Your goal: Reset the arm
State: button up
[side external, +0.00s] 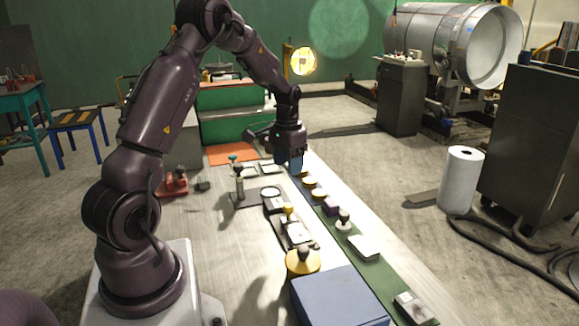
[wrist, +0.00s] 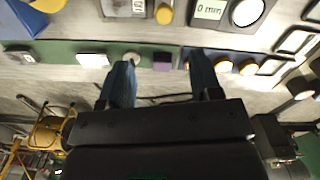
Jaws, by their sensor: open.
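My gripper (side external: 290,160) hangs above the far part of the work table (side external: 215,255), pointing down, with the arm bent over the table. In the wrist view the gripper's two dark blue fingers (wrist: 161,68) are well apart, and nothing is held between them. The exact height of the fingertips over the table is hard to tell.
A green strip (side external: 375,277) along the table's right side bears round yellow-topped pieces (side external: 319,195), a white knob (side external: 343,219) and a white block (side external: 364,247). A blue box (side external: 340,298) and a yellow cylinder (side external: 302,263) stand at the front. A paper roll (side external: 461,180) stands on the floor.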

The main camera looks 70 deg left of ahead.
jog(key=s+d+r+m+t, duration=0.1)
jog(key=s+d+r, duration=0.3)
jog(key=d, duration=0.5)
jog(key=s+d+r+m+t, duration=0.1)
jog(key=s+d+r, duration=0.4)
jog(key=d, duration=0.5)
jog(key=s+d+r+m+t, duration=0.1)
jog(key=s+d+r+t, duration=0.2)
jog(key=s+d+r, duration=0.2)
jog(key=d+r, duration=0.3)
jog(key=d, duration=0.2)
jog(key=shift+r+t, duration=0.2)
jog(key=shift+t, duration=0.1)
